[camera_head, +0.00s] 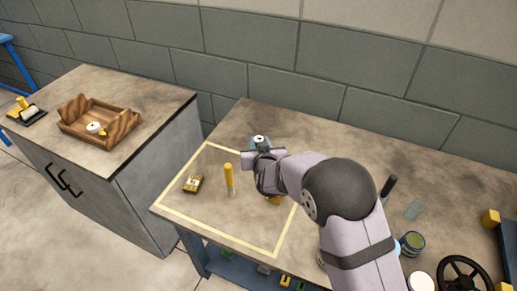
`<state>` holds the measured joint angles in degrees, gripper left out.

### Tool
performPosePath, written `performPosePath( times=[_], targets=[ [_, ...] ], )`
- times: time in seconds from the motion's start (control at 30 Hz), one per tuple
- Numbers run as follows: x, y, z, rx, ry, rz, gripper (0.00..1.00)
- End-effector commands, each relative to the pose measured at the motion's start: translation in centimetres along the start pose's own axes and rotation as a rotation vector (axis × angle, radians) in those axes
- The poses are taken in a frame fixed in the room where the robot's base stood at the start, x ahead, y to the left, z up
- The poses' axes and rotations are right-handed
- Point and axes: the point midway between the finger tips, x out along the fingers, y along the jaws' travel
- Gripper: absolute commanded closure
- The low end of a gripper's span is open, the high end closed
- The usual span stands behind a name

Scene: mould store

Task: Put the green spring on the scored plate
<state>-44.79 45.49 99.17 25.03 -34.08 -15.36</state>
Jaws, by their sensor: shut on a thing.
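My gripper (262,153) is over the back part of the yellow-outlined area on the workbench. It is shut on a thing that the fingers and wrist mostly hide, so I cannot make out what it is. I cannot pick out a green spring. A small flat grey-green piece (413,210) lies on the bench right of my arm; I cannot tell whether it is the scored plate. A white-topped, bluish round thing (260,139) shows just behind my gripper; I cannot tell whether they touch.
A yellow upright cylinder (229,180) and a small yellow-and-dark block (193,183) stand inside the outline. Right of my arm are a dark-handled tool (388,187), an open tin (412,243) and a black handwheel (464,278). A wooden tray (72,127) sits on the left cabinet.

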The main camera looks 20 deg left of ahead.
Motion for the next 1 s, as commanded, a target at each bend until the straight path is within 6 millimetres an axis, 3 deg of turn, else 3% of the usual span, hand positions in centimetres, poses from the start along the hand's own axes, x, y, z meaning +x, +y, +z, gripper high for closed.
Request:
performPosePath(
  times=[0.2, 0.37, 0.57, 0.8, 1.0],
  targets=[
    [0.0, -0.3, -0.1, -0.001, 0.001, -0.002, 0.97],
    [-0.1, -2.8, -0.4, -0.011, 0.01, -0.014, 0.97],
    [-0.8, -9.4, -0.8, -0.03, 0.023, -0.046, 0.97],
    [-3.0, -17.8, -0.5, -0.048, 0.018, -0.098, 0.97],
    [-4.7, -22.1, -0.1, -0.056, 0.005, -0.13, 0.97]
  ],
)
